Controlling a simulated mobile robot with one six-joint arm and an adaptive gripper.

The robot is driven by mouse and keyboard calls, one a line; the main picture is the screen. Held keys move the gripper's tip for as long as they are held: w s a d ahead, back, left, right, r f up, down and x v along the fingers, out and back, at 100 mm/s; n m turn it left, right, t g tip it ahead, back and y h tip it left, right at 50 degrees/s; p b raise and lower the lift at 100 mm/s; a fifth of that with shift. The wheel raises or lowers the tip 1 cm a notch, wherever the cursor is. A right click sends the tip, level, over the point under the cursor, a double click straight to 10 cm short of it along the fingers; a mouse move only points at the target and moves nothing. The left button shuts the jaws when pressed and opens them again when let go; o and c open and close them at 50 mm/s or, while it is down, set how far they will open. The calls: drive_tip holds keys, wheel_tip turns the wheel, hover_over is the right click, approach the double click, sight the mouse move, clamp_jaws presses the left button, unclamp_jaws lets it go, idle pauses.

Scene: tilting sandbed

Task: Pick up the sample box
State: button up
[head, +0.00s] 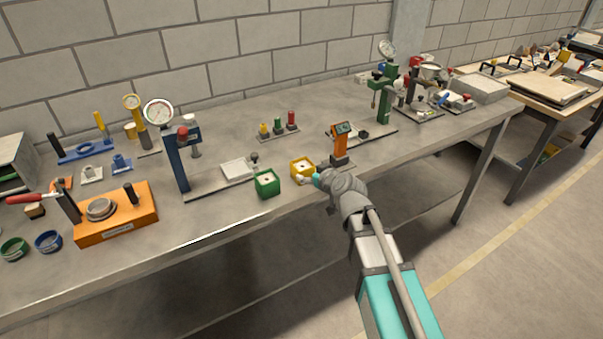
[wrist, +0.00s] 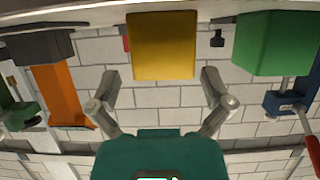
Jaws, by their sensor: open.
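Two small boxes stand near the front edge of the grey bench, either of which could be the sample box. The yellow box (head: 301,172) is at my gripper (head: 311,181), and the green box (head: 267,188) is to its left. Both have a pale patch with a dark dot on top. In the wrist view, which looks upside down, the yellow box (wrist: 164,48) is straight ahead between the open fingers (wrist: 162,78), with no visible contact. The green box (wrist: 272,43) is off to the right there. The gripper is empty.
An orange upright instrument (head: 341,142) stands close behind and right of the yellow box. A blue press stand (head: 178,160) is left of the green box. Small colored plungers (head: 278,127) stand farther back. The bench front edge (head: 215,236) runs below the boxes.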

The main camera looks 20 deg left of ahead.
sight(307, 171)
drive_tip(key=shift+b+x, duration=0.85)
drive_tip(key=shift+x, duration=1.7)
drive_tip(key=shift+s+a, duration=0.1)
drive_tip(key=c, duration=1.1)
